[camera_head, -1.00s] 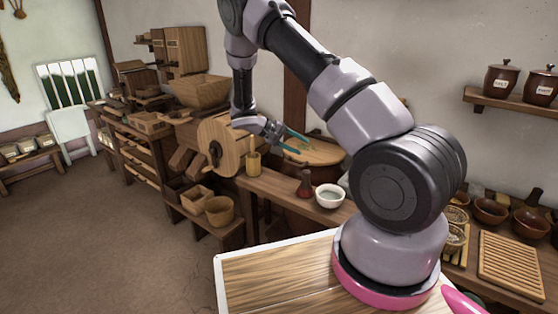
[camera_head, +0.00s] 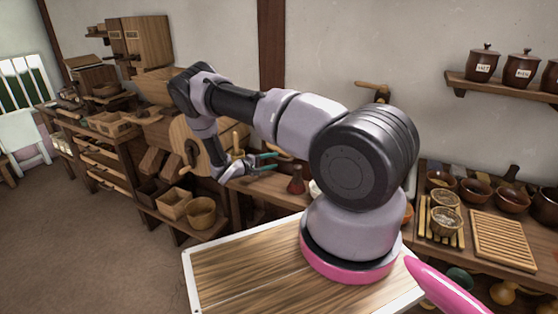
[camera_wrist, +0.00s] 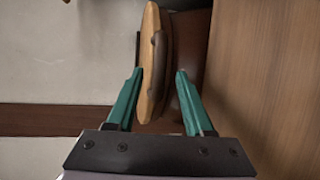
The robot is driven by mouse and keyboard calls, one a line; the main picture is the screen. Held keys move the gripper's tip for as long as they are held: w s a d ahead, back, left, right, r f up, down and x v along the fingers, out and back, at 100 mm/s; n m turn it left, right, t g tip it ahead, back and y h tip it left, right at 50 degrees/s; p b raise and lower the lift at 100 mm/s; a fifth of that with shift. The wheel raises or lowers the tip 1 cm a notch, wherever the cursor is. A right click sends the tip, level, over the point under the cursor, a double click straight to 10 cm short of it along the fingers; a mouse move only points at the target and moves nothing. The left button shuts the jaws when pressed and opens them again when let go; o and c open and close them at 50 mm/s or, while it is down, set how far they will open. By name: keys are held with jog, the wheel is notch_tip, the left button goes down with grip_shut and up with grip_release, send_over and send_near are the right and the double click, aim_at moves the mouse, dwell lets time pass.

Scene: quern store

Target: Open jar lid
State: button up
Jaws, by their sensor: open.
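A round pale wooden lid (camera_wrist: 150,65) with a darker strip along one side shows nearly edge-on in the wrist view. The dark brown jar body (camera_wrist: 188,55) is beside it to the right. My gripper (camera_wrist: 159,72) is open, its two teal fingers pointing at the lid, one on each side of its near end. No clear hold on the lid shows. In the head view my gripper (camera_head: 274,161) reaches low over the back counter, and my arm hides most of the jar and lid.
A dark red flask (camera_head: 296,181) stands just right of my gripper. A round wooden quern (camera_head: 196,146) is to its left. Baskets (camera_head: 201,212) sit lower in front. Lidded jars (camera_head: 483,63) stand on a wall shelf. A slatted rack (camera_head: 503,240) lies on the right counter.

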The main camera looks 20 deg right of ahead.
aim_at(278, 159)
jog(key=shift+x, duration=2.15)
grip_shut()
